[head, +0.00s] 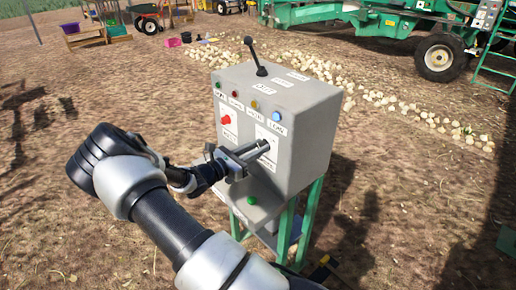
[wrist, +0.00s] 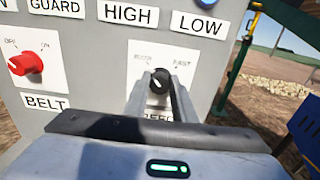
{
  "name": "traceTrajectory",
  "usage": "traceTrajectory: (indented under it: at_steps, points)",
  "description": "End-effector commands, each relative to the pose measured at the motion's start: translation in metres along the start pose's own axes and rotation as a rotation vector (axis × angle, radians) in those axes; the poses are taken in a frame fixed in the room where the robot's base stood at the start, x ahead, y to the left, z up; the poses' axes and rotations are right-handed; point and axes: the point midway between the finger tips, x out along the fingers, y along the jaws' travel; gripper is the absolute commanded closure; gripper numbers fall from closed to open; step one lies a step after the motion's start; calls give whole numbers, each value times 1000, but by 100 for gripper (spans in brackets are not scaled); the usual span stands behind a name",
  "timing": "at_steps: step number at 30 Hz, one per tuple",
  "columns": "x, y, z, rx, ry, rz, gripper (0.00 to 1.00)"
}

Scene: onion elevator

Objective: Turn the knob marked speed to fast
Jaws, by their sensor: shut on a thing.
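The speed knob (wrist: 160,82) is black with a white pointer line that stands close to upright, on a white plate on the grey control box (head: 306,140). Small labels sit above it; the right one reads FAST. The label below it is partly hidden by my gripper. My gripper (head: 262,147) reaches the box front from the left, and in the wrist view its two fingers (wrist: 160,90) are shut on the knob, one on each side. In the head view the fingers mostly hide the knob.
A red knob (wrist: 20,61) marked BELT is left of the speed knob. A black lever (head: 256,58) rises from the box top, with small lights along the upper front and a green button (head: 251,200) low down. Onions (head: 395,98) lie behind on bare ground.

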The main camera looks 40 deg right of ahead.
Motion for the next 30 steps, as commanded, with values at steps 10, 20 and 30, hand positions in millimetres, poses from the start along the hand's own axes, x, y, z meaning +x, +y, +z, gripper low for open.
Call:
traceTrajectory:
  at_steps: [10, 20, 30]
  points:
    - [0, 0, -2, 84, 1, 0, 98]
    - [-1, 0, -4, 347, 1, 1, 98]
    - [-1, -1, -5, 672, 0, 1, 98]
